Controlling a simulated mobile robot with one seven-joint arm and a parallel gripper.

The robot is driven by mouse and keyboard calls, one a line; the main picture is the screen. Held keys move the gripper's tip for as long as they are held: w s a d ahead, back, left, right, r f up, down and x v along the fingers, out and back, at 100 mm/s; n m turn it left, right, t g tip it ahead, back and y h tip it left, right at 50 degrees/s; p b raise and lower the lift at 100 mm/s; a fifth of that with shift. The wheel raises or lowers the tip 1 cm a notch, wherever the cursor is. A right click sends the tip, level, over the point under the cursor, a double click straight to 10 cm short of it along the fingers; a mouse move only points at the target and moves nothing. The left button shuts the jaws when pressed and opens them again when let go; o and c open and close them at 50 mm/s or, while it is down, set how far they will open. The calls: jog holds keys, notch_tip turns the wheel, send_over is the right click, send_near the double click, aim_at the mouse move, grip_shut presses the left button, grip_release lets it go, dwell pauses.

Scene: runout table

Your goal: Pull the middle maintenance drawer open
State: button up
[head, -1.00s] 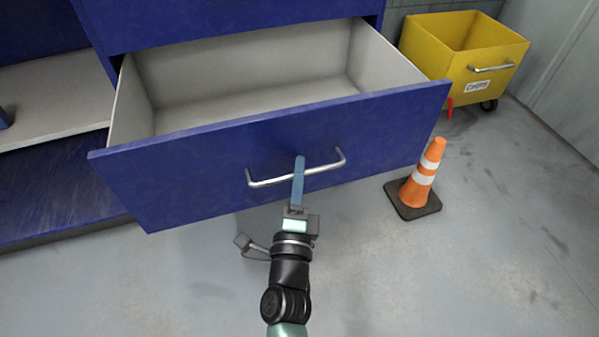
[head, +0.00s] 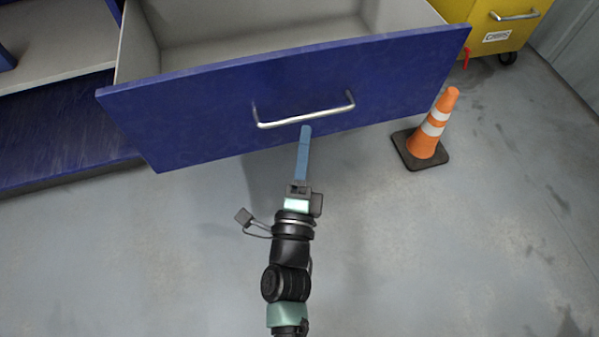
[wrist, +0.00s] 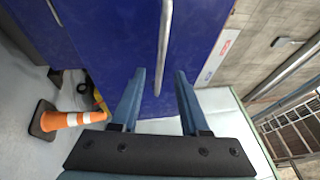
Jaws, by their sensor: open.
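The blue drawer (head: 200,115) stands pulled out from the blue cabinet, and its pale empty inside (head: 250,40) shows. Its silver bar handle (head: 305,117) is on the front panel. The handle also shows in the wrist view (wrist: 164,45), running lengthwise ahead of the fingers. My gripper (head: 305,130) is just in front of the handle, seen from the head as one blue finger line. The fingers appear clear of the handle.
An orange and white cone (head: 434,128) on a black base stands on the floor right of the drawer. A yellow wheeled bin (head: 480,45) is at the back right. A pale shelf (head: 60,40) is at the left. The grey floor (head: 420,250) in front is clear.

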jog(key=p+v, duration=0.1)
jog(key=v, duration=0.5)
jog(key=shift+s, duration=0.4)
